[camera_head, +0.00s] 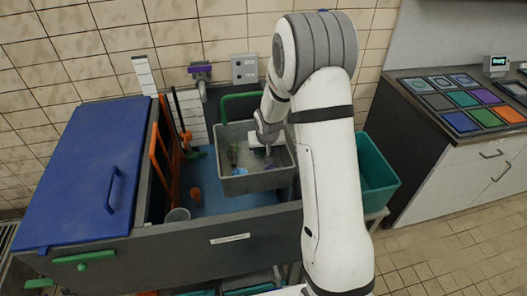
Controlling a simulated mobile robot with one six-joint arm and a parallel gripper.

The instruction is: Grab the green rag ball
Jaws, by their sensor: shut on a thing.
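My gripper (268,160) is at the lower end of my white arm, reaching down into a grey bin (263,181). It is small in the picture and partly covered by the arm. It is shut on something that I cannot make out. A small dark green thing (232,154) is in the left part of the grey bin, apart from my gripper. It looks upright and thin rather than round. I cannot pick out a green rag ball for sure; the bin's right part is partly hidden.
The grey bin stands at a dark-walled basin with a blue floor (225,198). A teal bin (375,178) stands right of my arm. A counter (465,150) is at the right; tiled floor before it is clear.

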